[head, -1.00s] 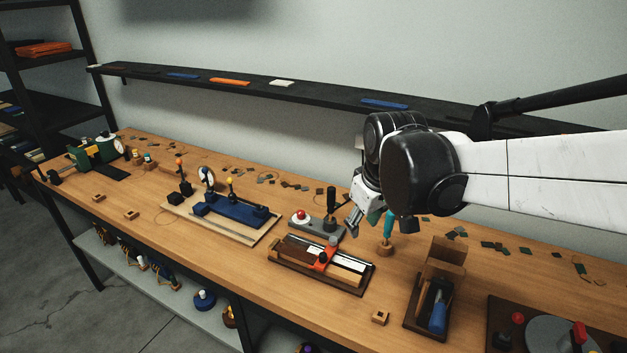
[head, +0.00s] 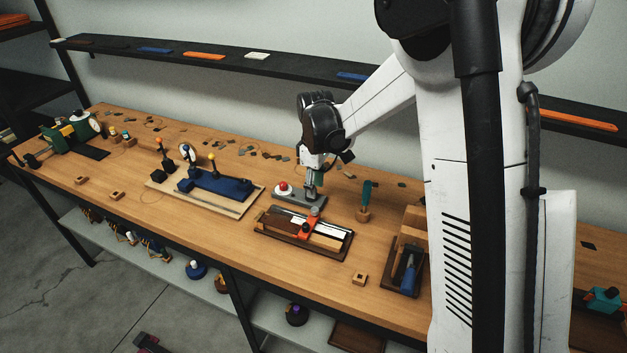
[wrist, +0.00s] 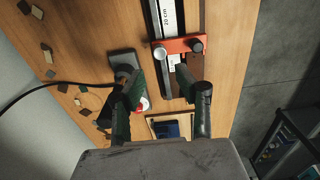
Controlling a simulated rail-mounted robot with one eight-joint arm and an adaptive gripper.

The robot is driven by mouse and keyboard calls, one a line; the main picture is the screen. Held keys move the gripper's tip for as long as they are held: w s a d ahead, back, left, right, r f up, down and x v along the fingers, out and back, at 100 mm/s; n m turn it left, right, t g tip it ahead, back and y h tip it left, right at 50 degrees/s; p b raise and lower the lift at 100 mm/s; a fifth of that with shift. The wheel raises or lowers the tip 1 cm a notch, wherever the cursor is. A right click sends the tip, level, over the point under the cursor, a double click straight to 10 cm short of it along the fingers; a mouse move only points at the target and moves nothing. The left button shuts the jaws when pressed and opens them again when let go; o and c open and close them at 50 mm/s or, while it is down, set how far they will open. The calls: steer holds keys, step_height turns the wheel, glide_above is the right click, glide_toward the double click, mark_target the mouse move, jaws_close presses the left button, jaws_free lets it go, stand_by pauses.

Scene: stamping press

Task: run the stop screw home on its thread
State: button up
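A red stop bracket (head: 306,228) sits across a ruler gauge on a dark wooden base (head: 330,253). In the wrist view the bracket (wrist: 178,46) carries a pale grey round knob (wrist: 160,53) and a black knob (wrist: 196,45). I cannot tell which knob is the stop screw, nor see its thread. My gripper (head: 312,196) is just behind the bracket, over the grey plate with the red button. In the wrist view my gripper (wrist: 161,76) is open and empty, its fingers apart below the bracket.
The grey plate (head: 286,197) with a red button (head: 282,186) is close beside the gauge. A teal-handled tool (head: 366,194) stands in a wooden block to the right. A blue fixture (head: 215,188) lies left. Bare bench lies in front of the gauge.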

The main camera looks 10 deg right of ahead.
mark_target(315, 209)
step_height(315, 209, down, 9)
steer(key=b, duration=0.3)
steer(key=shift+f, duration=0.2)
steer(key=shift+c, duration=0.3)
steer(key=shift+r, duration=0.1)
jaws_close()
steer(key=m, duration=1.2)
steer(key=shift+m, duration=0.3)
steer(key=m, duration=0.5)
steer(key=shift+m, duration=0.3)
steer(key=m, duration=0.3)
steer(key=shift+m, duration=0.4)
steer(key=m, duration=0.3)
steer(key=shift+w+m, duration=0.1)
steer(key=shift+m, duration=0.3)
steer(key=m, duration=0.3)
steer(key=shift+m, duration=0.3)
steer(key=m, duration=0.5)
steer(key=shift+m, duration=0.3)
steer(key=shift+o, duration=1.6)
jaws_free()
steer(key=shift+r, duration=0.15)
